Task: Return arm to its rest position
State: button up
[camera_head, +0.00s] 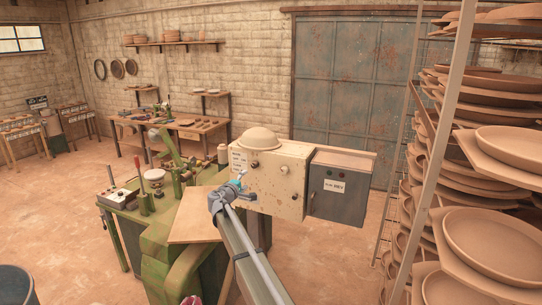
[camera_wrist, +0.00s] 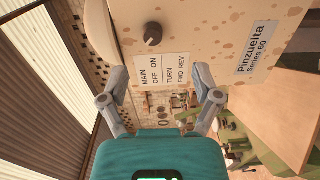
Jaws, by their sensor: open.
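My arm (camera_head: 245,250) reaches forward from the bottom of the head view toward the cream control box (camera_head: 265,185). My gripper (camera_head: 240,181) is in front of the lower left of that box and looks small there. In the wrist view my gripper (camera_wrist: 160,85) has its two grey fingers spread apart, with nothing between them. Beyond them is the box's spotted face (camera_wrist: 205,30), with a black knob (camera_wrist: 152,33) and a label reading "MAIN OFF ON" and "TURN FWD REV" (camera_wrist: 160,66). I cannot tell the exact gap between fingertips and box.
A green press (camera_head: 165,240) with a board stands left of my arm. A grey electrical cabinet (camera_head: 338,190) adjoins the box on the right. A tall rack of clay plates (camera_head: 490,240) fills the right side. Open floor (camera_head: 60,215) lies at the left.

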jog(key=s+d+f+m+g+b, duration=0.35)
jog(key=s+d+f, duration=0.25)
jog(key=d+f, duration=0.25)
jog(key=s+d+f+m+g+h+b, duration=0.1)
jog(key=s+d+f+m+g+b, duration=0.15)
jog(key=s+d+f+b, duration=0.4)
jog(key=s+d+f+m+g+b, duration=0.1)
jog(key=s+d+f+m+g, duration=0.2)
jog(key=d+f, duration=0.65)
jog(key=s+d+f+m+g+y+b, duration=0.2)
jog(key=s+d+f+b, duration=0.3)
jog(key=s+f, duration=0.4)
jog(key=s+d+f+m+g+y+b, duration=0.2)
jog(key=s+d+f+g+y+b, duration=0.3)
jog(key=s, duration=1.6)
notch_tip(320, 180, down, 5)
jog(key=b, duration=0.3)
jog(key=shift+r+m+g, duration=0.2)
jog(key=shift+m+g, duration=0.1)
